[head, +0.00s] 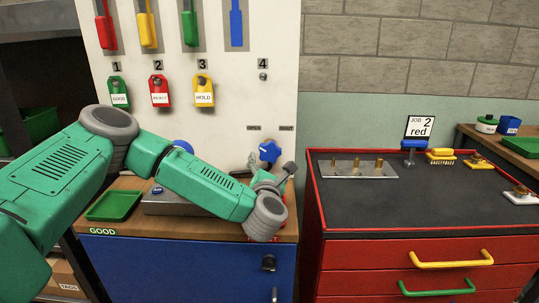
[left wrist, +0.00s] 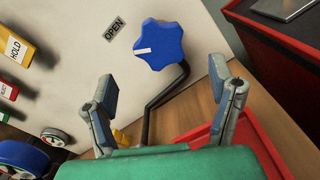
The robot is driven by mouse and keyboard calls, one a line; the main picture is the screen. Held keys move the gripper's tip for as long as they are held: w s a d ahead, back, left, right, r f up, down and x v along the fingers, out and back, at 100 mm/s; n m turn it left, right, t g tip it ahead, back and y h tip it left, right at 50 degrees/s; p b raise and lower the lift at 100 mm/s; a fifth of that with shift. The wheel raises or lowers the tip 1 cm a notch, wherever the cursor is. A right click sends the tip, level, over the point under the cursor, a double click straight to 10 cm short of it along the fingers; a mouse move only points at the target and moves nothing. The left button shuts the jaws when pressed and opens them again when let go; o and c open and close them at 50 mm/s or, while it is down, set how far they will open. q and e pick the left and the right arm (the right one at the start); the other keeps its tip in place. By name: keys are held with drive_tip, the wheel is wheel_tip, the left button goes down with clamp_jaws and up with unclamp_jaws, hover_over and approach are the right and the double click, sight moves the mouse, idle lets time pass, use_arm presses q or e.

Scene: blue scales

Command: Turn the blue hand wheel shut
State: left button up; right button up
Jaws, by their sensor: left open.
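The blue hand wheel (head: 270,150) is mounted on the white panel, below the OPEN and SHUT labels in the head view. In the left wrist view the wheel (left wrist: 160,45) is lobed, with a white mark on its left side toward the OPEN label (left wrist: 115,29). My left gripper (head: 280,178) is just below and in front of the wheel. In the left wrist view my left gripper (left wrist: 165,95) has its fingers spread wide and nothing between the pads; the wheel lies beyond the fingertips, apart from them. My right gripper is not in view.
A blue cabinet (head: 180,268) with a wooden top stands under the panel, carrying a green tray (head: 114,206). A red tray (left wrist: 270,150) lies below the wheel. A dark bent rod (left wrist: 152,105) runs beside the wheel. A red drawer unit (head: 420,250) stands at right.

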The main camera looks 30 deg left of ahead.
use_arm(q)
drive_tip(key=v, duration=0.8)
idle(0.5)
drive_tip(key=shift+s+d, duration=0.1)
drive_tip(key=shift+d, duration=0.05)
idle(0.4)
wheel_tip(320, 180, up, 10)
idle(0.4)
drive_tip(key=shift+f, duration=0.1)
